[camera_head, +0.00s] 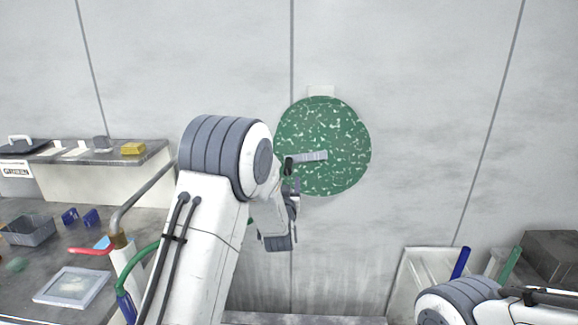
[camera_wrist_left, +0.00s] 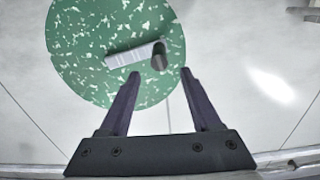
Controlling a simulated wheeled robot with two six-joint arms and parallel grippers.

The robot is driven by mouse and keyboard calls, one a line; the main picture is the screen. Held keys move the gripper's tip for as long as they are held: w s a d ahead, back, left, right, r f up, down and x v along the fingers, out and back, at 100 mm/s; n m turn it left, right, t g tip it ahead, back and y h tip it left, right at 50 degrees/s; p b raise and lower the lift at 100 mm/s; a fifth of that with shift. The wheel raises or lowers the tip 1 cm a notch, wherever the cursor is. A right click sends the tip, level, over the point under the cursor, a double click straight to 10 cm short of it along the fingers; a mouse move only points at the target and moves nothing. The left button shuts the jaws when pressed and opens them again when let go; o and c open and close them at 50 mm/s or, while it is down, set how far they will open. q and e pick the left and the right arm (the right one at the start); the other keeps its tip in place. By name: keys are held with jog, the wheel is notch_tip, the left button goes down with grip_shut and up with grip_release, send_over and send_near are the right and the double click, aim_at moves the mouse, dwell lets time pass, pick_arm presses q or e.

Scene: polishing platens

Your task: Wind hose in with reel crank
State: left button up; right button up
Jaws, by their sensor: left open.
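The hose reel (camera_head: 340,130) is a round green speckled disc on the wall; it also shows in the left wrist view (camera_wrist_left: 90,45). Its grey crank arm (camera_head: 314,156) points left and ends in a dark crank handle (camera_head: 288,166). A green hose (camera_head: 140,258) shows at the left and passes behind my left arm. My left gripper (camera_head: 287,190) is open and empty just below the handle. In the left wrist view the handle (camera_wrist_left: 159,56) lies just beyond the gap between the open fingertips (camera_wrist_left: 160,74). My right gripper is out of view.
A counter at the left holds a grey basket (camera_head: 28,231), a pale tray (camera_head: 72,287), a bent metal tap (camera_head: 143,198) with a red lever, and a yellow block (camera_head: 132,149). A bin (camera_head: 425,265) stands at the lower right. The wall around the reel is bare.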

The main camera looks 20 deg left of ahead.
aim_at(289, 169)
pick_arm(q)
jog(key=p+x, duration=0.3)
jog(key=x, duration=0.5)
jog(key=shift+w, duration=0.15)
jog(key=shift+w+a+f+p, duration=0.1)
jog(key=shift+w+a+p, duration=0.05)
jog(key=shift+w+p, duration=0.3)
grip_shut()
dwell(0.8)
